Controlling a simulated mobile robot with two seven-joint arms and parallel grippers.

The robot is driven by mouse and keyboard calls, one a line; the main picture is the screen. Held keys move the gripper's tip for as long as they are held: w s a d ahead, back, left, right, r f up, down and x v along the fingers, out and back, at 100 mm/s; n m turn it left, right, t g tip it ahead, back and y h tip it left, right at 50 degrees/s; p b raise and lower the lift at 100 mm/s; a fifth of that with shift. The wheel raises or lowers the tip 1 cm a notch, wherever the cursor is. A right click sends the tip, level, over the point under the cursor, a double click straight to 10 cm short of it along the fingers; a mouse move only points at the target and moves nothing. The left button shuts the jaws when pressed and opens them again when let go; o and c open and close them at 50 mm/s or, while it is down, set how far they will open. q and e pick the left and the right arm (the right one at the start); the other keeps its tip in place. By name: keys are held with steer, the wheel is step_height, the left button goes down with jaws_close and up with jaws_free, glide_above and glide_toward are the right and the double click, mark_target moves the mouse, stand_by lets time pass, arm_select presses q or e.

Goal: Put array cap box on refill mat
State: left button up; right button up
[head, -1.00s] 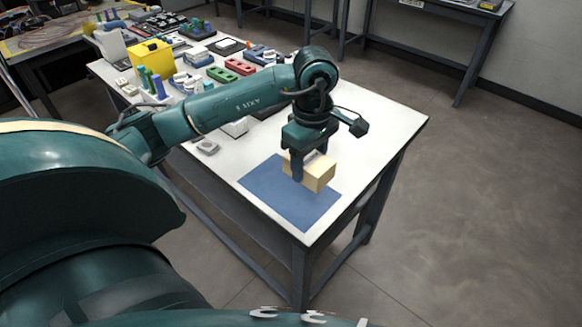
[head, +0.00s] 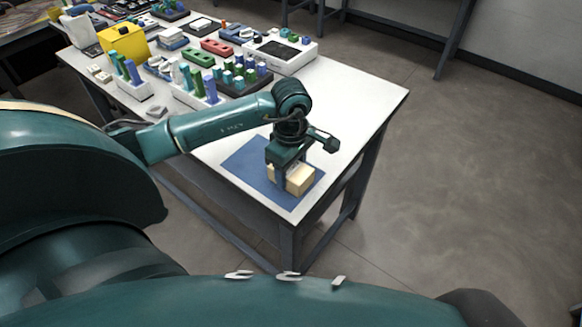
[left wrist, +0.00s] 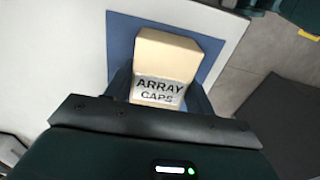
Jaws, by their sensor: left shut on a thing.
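The array cap box (head: 300,180) is a small tan box at the front corner of the table. In the left wrist view the box (left wrist: 165,55) shows a label reading "ARRAY CAPS". My left gripper (head: 281,176) points down and is shut on the box, a finger on either side. The blue refill mat (head: 246,159) lies flat under the box and gripper; its blue also shows around the box in the left wrist view (left wrist: 121,40). I cannot tell whether the box touches the mat. My right gripper is not in view.
The white table (head: 350,100) is clear to the right of the mat. Racks with green and blue tubes (head: 210,88), a yellow box (head: 124,42), red and green trays and a white device (head: 280,52) crowd its far part. The table's front corner is close to the mat.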

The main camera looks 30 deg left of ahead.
arm_select(q)
steer(key=o, duration=0.5)
steer(key=shift+f, duration=0.15)
steer(key=o, duration=0.5)
steer(key=shift+r, duration=0.7)
step_height(320, 180, up, 11)
